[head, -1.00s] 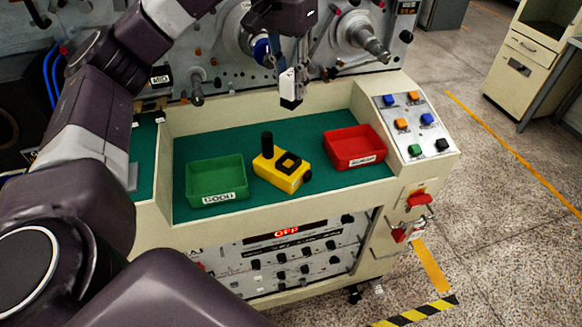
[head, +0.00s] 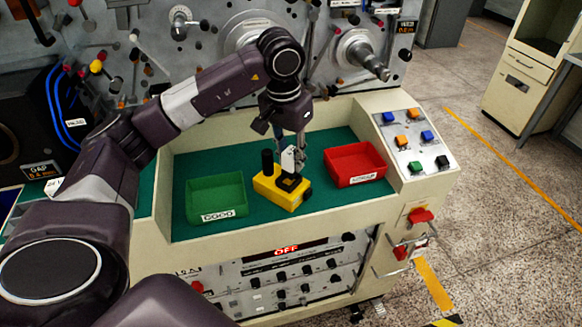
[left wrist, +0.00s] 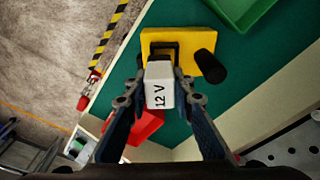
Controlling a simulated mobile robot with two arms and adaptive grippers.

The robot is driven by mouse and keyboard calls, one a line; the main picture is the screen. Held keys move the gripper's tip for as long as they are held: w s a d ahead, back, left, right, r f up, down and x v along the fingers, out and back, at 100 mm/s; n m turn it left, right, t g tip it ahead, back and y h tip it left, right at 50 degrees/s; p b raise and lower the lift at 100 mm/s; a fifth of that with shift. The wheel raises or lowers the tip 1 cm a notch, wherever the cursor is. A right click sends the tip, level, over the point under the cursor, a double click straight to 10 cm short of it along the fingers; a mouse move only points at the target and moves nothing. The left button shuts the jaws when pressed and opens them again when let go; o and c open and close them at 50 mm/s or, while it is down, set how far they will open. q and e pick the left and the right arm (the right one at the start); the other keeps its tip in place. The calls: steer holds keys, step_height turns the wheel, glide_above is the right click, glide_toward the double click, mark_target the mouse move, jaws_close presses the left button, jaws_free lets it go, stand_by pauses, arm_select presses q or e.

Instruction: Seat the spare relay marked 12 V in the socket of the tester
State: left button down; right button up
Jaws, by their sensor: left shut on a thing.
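The white relay marked 12 V (left wrist: 159,93) is between the fingers of my left gripper (left wrist: 161,82), which is shut on it. In the head view, the relay (head: 288,160) is upright at the black socket on top of the yellow tester (head: 267,191). The tester, with its black post, also shows in the left wrist view (left wrist: 159,37). The relay hides part of the socket, and I cannot tell whether its lower end is inside or just above. My left gripper (head: 290,153) comes down from above. My right gripper is not in view.
A green tray marked GOOD (head: 217,198) stands left of the tester, and a red tray (head: 355,163) stands to the right. The green bench mat (head: 235,225) has free room in front. A cream rim and a button panel (head: 411,130) border it.

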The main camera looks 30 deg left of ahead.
mark_target(291, 172)
arm_select(q)
step_height(291, 172, down, 3)
steer(key=shift+s+p, duration=0.1)
steer(key=shift+p, duration=0.3)
steer(key=shift+s+d+f, duration=0.15)
steer(key=shift+s+f, duration=0.15)
steer(key=shift+f, duration=0.3)
steer(key=c, duration=2.1)
jaws_free()
steer(key=o, duration=0.4)
steer(key=shift+w+f, duration=0.15)
steer(key=shift+w, duration=0.2)
steer(key=shift+o, duration=0.2)
steer(key=shift+w, duration=0.1)
steer(key=shift+r, duration=0.2)
